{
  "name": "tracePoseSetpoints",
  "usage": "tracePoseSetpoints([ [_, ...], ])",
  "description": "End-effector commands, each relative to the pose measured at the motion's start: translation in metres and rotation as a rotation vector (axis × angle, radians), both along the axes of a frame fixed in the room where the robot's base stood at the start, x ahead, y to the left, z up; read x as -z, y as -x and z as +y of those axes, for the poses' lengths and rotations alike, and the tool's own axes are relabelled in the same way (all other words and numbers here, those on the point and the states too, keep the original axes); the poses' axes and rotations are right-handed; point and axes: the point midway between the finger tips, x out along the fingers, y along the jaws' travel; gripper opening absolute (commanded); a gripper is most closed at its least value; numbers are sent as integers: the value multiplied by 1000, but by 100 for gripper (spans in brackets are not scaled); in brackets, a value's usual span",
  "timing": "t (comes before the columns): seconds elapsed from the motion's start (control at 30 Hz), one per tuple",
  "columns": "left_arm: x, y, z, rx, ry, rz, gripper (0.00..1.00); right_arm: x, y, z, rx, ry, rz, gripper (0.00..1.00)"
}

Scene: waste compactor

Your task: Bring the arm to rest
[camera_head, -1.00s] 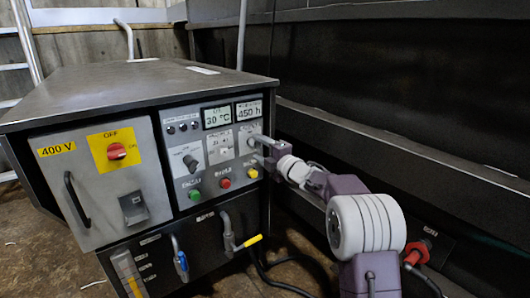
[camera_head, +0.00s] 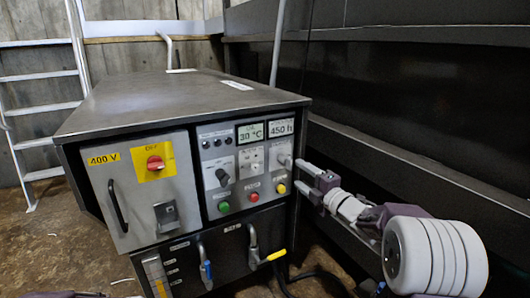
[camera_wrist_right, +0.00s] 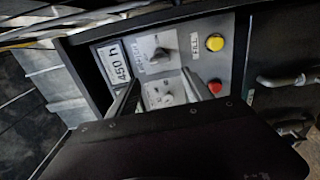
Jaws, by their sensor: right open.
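My right gripper (camera_head: 298,168) is open in front of the right part of the control panel (camera_head: 233,182) in the head view, near the grey selector knob at the panel's upper right. I cannot tell from the head view whether it touches the panel. In the right wrist view my gripper fingers (camera_wrist_right: 160,92) are spread apart and nothing shows between them but the panel face behind. The selector knob (camera_wrist_right: 161,53) stands on the panel beyond the fingers in that view. My left gripper does not show clearly.
The compactor cabinet (camera_head: 180,103) carries a red main switch (camera_head: 155,162), a green button (camera_head: 223,207), a red button (camera_head: 253,197) and a yellow button (camera_head: 281,189). Below are blue and yellow-handled valves (camera_head: 276,255). A dark wall beam (camera_head: 420,170) runs close on the right. A ladder (camera_head: 40,110) stands at left.

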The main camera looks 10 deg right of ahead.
Motion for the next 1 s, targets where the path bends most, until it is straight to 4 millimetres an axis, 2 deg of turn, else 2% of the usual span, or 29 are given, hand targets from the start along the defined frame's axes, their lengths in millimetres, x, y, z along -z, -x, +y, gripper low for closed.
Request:
tracePoseSetpoints([
  [0.03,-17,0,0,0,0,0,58,-23,1,12,-22,4,-12,58],
  [0.17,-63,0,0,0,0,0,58,-86,15,62,-94,-12,-28,58],
  [0.2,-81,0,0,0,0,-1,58,-100,21,75,-81,-44,6,58],
  [0.23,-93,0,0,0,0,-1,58,-102,25,79,-49,-83,60,58],
  [0.27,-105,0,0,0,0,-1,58,-99,30,80,0,-138,138,58],
  [0.3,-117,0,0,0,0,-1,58,-84,40,76,83,-226,264,58],
  [0.37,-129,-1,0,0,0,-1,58,-53,61,67,221,-359,454,58],
  [0.4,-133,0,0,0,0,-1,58,-29,79,60,314,-444,574,58],
  [0.5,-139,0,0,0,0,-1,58,22,127,47,533,-617,817,58],
  [0.6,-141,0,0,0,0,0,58,63,177,39,739,-757,1009,58],
  [0.7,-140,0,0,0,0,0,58,96,227,34,941,-876,1164,58],
  [0.8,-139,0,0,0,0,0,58,118,274,34,1145,-981,1297,58],
  [0.9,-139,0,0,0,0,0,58,130,322,39,1397,-1098,1413,58],
  [0.93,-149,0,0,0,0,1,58,119,324,39,1436,-1132,1406,58],
  [1.0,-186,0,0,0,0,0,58,83,322,38,1421,-1125,1402,58],
])
